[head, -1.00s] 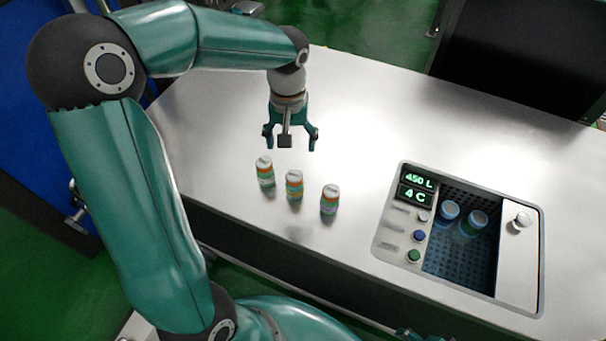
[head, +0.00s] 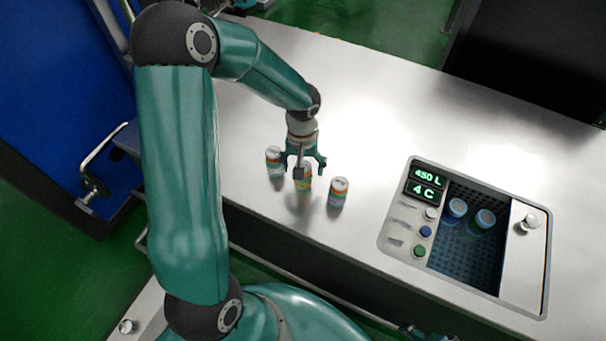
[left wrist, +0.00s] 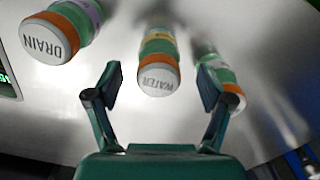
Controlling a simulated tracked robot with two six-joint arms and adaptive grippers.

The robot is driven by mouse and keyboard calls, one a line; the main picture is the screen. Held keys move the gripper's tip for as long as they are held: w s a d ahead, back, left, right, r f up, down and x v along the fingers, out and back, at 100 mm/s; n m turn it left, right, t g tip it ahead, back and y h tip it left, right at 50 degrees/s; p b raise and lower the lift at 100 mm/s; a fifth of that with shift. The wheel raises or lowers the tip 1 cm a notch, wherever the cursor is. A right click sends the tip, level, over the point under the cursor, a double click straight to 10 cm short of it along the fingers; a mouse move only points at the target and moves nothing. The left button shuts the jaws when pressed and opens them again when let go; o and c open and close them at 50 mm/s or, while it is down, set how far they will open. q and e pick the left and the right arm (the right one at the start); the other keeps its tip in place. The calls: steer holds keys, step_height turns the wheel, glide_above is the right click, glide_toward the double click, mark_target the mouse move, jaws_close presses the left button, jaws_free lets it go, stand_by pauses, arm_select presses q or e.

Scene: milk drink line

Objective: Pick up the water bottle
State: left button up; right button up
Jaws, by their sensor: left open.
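The water bottle is the middle one of three small bottles. Its grey cap, lettered WATER, and orange band show in the left wrist view (left wrist: 158,78). In the head view it (head: 303,184) is partly hidden by my gripper. My left gripper (head: 304,166) is open, above and around the middle bottle. In the left wrist view the open fingers (left wrist: 155,92) are on either side of the water cap, with gaps visible.
A bottle lettered DRAIN (left wrist: 50,38) stands on one side, the right one in the head view (head: 338,192). Another bottle (head: 274,160) stands close on the left. A sunken cooler (head: 465,255) with two bottles and a display panel is at right. The metal counter (head: 385,110) behind is clear.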

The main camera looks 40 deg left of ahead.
arm_select(q)
step_height(320, 180, down, 3)
steer(key=shift+w+f, duration=0.1)
steer(key=shift+f, duration=0.1)
steer(key=c, duration=1.3)
